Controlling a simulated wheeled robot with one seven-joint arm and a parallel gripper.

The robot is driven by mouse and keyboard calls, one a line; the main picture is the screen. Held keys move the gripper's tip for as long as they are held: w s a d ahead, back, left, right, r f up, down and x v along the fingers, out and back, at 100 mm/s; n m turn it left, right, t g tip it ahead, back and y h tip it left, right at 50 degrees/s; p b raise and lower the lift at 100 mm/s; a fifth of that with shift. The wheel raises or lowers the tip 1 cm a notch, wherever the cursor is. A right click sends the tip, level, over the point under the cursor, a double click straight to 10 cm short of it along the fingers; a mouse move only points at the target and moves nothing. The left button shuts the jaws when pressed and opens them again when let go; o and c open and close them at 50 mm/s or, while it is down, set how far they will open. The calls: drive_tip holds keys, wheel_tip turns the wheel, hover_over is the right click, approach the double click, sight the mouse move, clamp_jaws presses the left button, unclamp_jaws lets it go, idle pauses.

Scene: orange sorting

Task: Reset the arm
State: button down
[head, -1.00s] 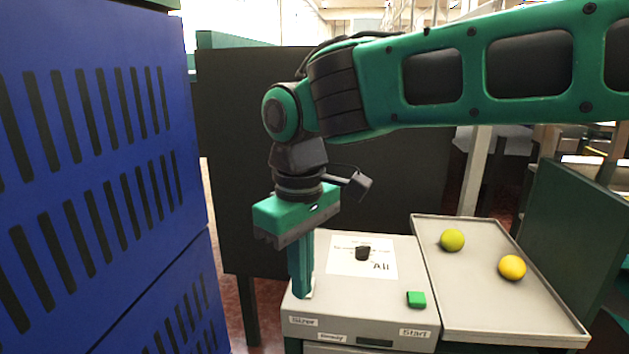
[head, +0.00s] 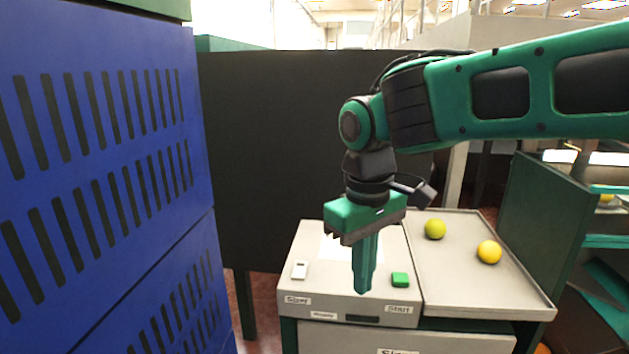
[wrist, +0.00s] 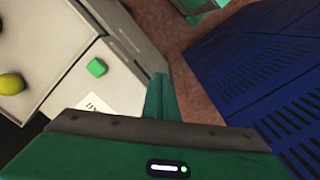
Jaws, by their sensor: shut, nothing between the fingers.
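My gripper (head: 363,290) is a green body with two long fingers pointing down, shut together and empty. My arm reaches in from the right. In the wrist view the shut fingers (wrist: 160,78) lie right of the green button (wrist: 97,67). The gripper hides much of the white paper sheet (head: 338,247) on the machine.
A grey tray (head: 455,285) right of the machine holds a yellow-green fruit (head: 435,229) and an orange-yellow fruit (head: 489,251). Blue slotted crates (head: 100,160) stack up close at the left. A dark panel (head: 270,150) stands behind. A green panel (head: 545,215) stands right of the tray.

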drive_tip(key=s+d+f+m, duration=0.2)
drive_tip(key=d+m, duration=0.2)
drive_tip(key=d, duration=0.7)
drive_tip(key=s+d+f+m, duration=0.2)
drive_tip(key=d+m, duration=0.1)
drive_tip(key=d, duration=0.8)
drive_tip(key=s+d+f+m, duration=0.2)
drive_tip(key=s+d+m, duration=0.1)
drive_tip(key=s+d, duration=0.2)
drive_tip(key=s+d+f+m, duration=0.3)
drive_tip(key=s+d, duration=0.2)
drive_tip(key=s, duration=0.2)
drive_tip(key=shift+s+d+f, duration=0.2)
drive_tip(key=shift+d+f, duration=0.1)
